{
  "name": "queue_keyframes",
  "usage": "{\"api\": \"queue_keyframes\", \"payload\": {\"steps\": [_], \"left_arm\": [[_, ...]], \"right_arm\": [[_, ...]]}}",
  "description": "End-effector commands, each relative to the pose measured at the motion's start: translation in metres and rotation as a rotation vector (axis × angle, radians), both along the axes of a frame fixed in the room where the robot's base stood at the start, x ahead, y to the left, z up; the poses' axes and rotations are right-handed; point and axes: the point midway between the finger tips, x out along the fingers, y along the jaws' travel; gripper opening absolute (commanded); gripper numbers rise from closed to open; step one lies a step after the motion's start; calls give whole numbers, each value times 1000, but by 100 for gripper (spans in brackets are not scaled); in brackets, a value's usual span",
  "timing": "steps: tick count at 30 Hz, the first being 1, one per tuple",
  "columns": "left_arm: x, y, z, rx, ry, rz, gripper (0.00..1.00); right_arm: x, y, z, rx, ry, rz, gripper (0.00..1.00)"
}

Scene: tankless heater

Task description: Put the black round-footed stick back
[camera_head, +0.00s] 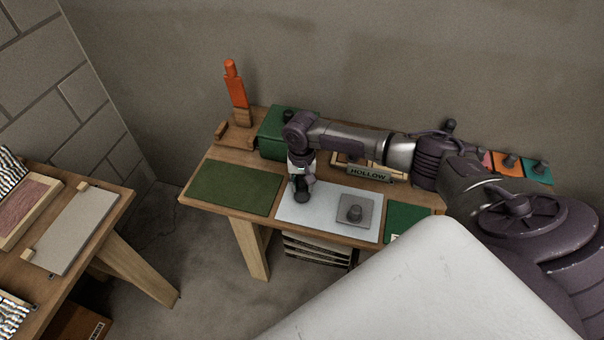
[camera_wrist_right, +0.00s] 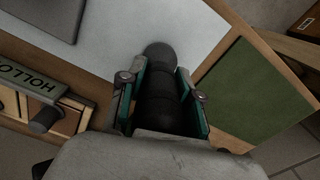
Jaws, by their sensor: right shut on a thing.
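My right gripper (camera_head: 301,184) reaches over the table and points down above the white mat (camera_head: 326,221). In the right wrist view, my right gripper (camera_wrist_right: 162,90) is shut on the black stick (camera_wrist_right: 160,82), which lies between its green-lined fingers. The stick's rounded dark end sticks out past the fingertips, over the white mat. In the head view the dark end of the black stick (camera_head: 302,195) shows just below the fingers. I cannot tell if it touches the mat. Its other end is hidden by the gripper. My left gripper is not in view.
A dark green mat (camera_head: 235,188) is clear at left. A green box (camera_head: 272,139), an orange stick (camera_head: 236,85) and a wooden box marked HOLLOW (camera_head: 368,173) stand behind. Coloured squares with knobs (camera_head: 508,162) are at right.

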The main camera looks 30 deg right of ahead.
Motion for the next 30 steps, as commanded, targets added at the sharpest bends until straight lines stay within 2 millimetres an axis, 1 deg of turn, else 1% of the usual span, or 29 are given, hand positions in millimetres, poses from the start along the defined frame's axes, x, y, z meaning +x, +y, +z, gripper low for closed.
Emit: {"api": "queue_keyframes", "payload": {"steps": [24, 25, 30], "left_arm": [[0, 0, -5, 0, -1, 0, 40], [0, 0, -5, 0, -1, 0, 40], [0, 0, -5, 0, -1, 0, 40]], "right_arm": [[0, 0, -11, 0, 0, 0, 0], [0, 0, -11, 0, 0, 0, 35], [0, 0, -11, 0, 0, 0, 62]]}}
